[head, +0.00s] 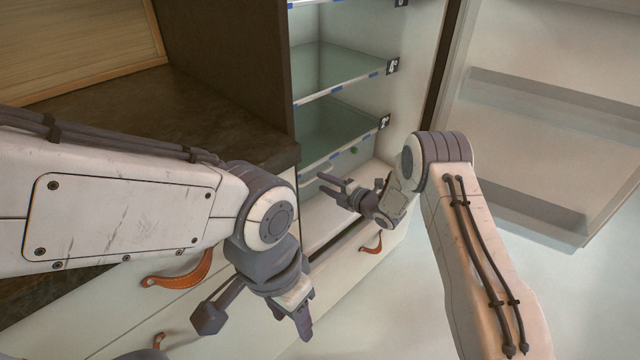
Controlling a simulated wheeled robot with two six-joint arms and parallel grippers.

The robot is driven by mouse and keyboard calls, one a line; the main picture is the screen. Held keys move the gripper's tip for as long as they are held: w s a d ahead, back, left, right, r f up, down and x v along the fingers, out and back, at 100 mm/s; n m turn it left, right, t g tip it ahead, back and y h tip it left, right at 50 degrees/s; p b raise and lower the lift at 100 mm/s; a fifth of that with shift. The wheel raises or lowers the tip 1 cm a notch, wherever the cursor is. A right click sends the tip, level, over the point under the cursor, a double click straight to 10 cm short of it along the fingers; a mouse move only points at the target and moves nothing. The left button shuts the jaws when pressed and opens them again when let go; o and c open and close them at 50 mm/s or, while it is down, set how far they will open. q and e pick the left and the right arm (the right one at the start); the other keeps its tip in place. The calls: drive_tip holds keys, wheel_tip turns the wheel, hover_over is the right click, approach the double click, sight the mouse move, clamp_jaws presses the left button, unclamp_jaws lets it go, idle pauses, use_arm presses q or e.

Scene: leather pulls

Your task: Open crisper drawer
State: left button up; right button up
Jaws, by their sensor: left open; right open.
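The fridge interior (345,20) stands open at upper centre, with glass shelves above a pale, low compartment. A pale bin-like front (320,215), apparently the crisper drawer, sits below the lowest shelf; my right gripper and forearm partly cover it, so I cannot tell how far out it is. My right gripper (328,184) is open, its fingers pointing left in front of this area; contact cannot be told. My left gripper (254,322) is open and empty, pointing down in front of the lower cabinet fronts, away from the fridge interior.
The fridge door (545,60) is swung open at right, with door shelves (520,207). Orange leather pulls show on the cabinet front (185,272) and on the lower front below the fridge (373,243). A dark countertop (200,110) lies at left. The floor at lower right is clear.

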drive_tip(key=shift+x, duration=1.45)
clamp_jaws()
idle(0.3)
